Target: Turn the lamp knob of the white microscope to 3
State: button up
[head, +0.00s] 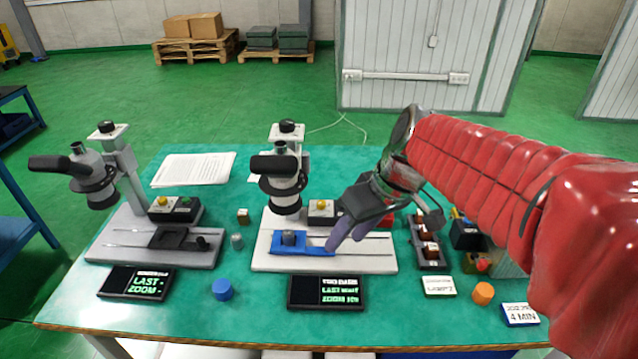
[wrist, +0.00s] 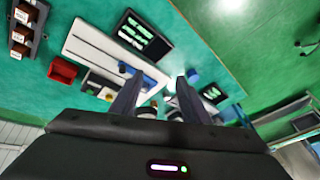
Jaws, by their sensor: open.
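The white microscope stands at the middle of the table in the head view, with a dark eyepiece head (head: 283,180) and a white base (head: 380,262). A small box (head: 322,215) with a yellow knob (head: 322,204) sits at the back of its base; I take this as the lamp knob, and its setting is too small to read. A blue stage (head: 290,243) lies on the base. My gripper (head: 335,236) is open and empty, tilted down over the base's right part, just right of the blue stage. The white base (wrist: 85,45) also shows in the wrist view, beyond my fingers (wrist: 158,92).
A grey microscope (head: 115,225) with its own yellow knob stands at left. Black display panels (head: 325,292) and a blue cap (head: 222,289) lie in front. A red box (wrist: 62,70) and a dark rack (head: 428,245) are at right, near my arm.

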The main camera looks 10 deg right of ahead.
jog(key=w+d+f+n+y, duration=0.1)
jog(key=w+f+n+y, duration=0.1)
jog(key=w, duration=0.7)
jog(key=n+t+y, duration=0.3)
jog(key=n+y, duration=0.3)
jog(key=y, duration=0.1)
send_near(324, 203)
jog(key=v, duration=0.5)
jog(key=shift+s+a+r, duration=0.15)
jog(key=shift+r, duration=0.1)
jog(key=shift+a, duration=0.15)
jog(key=shift+h, duration=0.3)
jog(key=x, duration=1.3)
jog(key=shift+w+a, duration=0.2)
jog(key=shift+w, duration=0.05)
jog(key=shift+c, duration=0.3)
